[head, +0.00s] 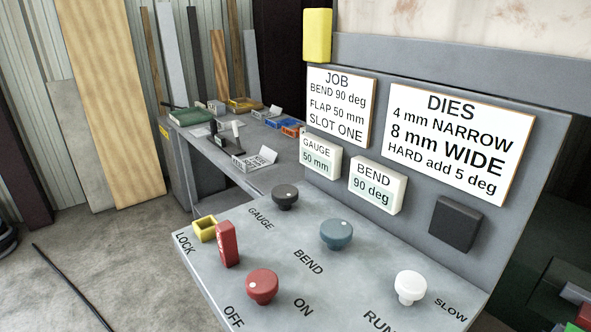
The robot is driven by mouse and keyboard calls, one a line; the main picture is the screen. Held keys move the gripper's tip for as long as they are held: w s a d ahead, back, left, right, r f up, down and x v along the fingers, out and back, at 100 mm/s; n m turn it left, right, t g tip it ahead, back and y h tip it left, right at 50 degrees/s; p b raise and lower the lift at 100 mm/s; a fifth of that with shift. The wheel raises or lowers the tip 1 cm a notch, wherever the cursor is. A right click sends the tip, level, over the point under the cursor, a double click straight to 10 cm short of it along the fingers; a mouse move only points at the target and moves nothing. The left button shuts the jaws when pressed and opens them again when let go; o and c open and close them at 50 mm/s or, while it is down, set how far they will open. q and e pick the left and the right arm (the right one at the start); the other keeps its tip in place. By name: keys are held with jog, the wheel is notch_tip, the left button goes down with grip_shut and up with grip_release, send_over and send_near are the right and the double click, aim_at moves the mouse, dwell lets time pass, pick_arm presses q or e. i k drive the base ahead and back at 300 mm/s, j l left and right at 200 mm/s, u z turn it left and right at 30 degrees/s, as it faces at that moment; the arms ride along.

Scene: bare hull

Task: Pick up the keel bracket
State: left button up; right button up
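I cannot make out a keel bracket for certain. Several small parts lie on the grey bench (262,180) behind the control panel, too small to tell apart. Among them are a green tray (190,116), a yellow tray (245,104), a blue item (274,122) and an orange item (292,132). A small grey piece with a white printed card (262,158) stands near the bench's front edge. Neither of my grippers shows in this view.
A grey control panel (290,238) fills the foreground, with a red knob (262,286), blue knob (337,233), dark knob (285,196), white knob (410,287) and red lever (227,245). Boards (118,95) lean at the left wall. Floor (110,250) at left is mostly clear, except a dark rod (72,287).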

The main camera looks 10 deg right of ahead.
aim_at(257, 161)
jog(key=j+u, duration=0.2)
jog(key=i+j+u, duration=0.2)
jog(key=j, duration=0.2)
jog(key=j+u, duration=0.2)
jog(key=i+j, duration=0.35)
jog(key=i, duration=0.15)
jog(key=i+j+u, duration=0.1)
jog(key=i+j, duration=0.3)
jog(key=i, duration=0.15)
jog(key=i+j, duration=0.3)
jog(key=i, duration=0.25)
jog(key=i+z, duration=0.55)
jog(key=z, duration=0.3)
jog(key=i+j+z, duration=0.25)
jog(key=z, duration=0.15)
jog(key=i+j+z, duration=0.25)
jog(key=z, duration=0.15)
